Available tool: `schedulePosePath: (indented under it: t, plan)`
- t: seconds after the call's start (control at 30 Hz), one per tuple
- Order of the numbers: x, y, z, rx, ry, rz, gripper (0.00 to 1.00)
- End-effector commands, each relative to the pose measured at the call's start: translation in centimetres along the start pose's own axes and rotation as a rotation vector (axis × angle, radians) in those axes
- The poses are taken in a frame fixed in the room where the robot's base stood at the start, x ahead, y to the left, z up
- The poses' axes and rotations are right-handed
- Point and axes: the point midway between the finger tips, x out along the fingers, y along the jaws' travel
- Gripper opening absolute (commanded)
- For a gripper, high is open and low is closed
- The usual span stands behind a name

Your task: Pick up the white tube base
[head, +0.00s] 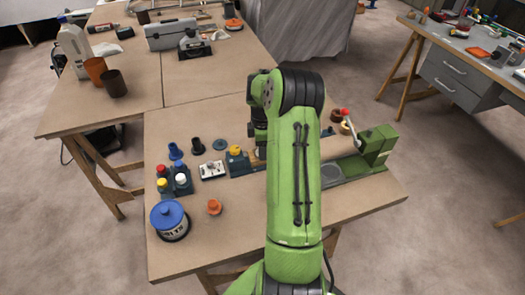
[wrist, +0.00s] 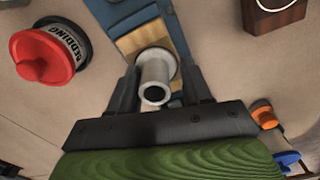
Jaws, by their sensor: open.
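The white tube base (wrist: 154,72) shows in the wrist view as a pale, short hollow cylinder with a dark round opening facing the camera. It stands on a blue and wood-coloured fixture (wrist: 135,42). My gripper (wrist: 160,78) is open, with one dark finger on each side of the tube. I cannot tell whether either finger touches it. In the head view my green arm reaches over the near table, and the arm hides most of the place around the gripper. I cannot make out the tube clearly there.
In the head view, a blue-lidded jar (head: 169,219), small bottles (head: 181,182) and a green lever machine (head: 376,145) stand on the table (head: 225,250).

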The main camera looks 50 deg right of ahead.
Motion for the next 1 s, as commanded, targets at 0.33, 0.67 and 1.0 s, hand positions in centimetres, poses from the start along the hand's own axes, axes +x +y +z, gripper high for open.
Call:
schedulePosePath:
  t: [0.33, 0.67, 1.0]
  plan:
    - [-0.2, 0.0, 0.0, 0.000, 0.000, 0.000, 0.14]
    - [-0.5, 0.0, 0.0, 0.000, -0.001, 0.001, 0.00]
    - [-8.3, 0.1, 0.0, 0.001, -0.001, 0.004, 0.00]
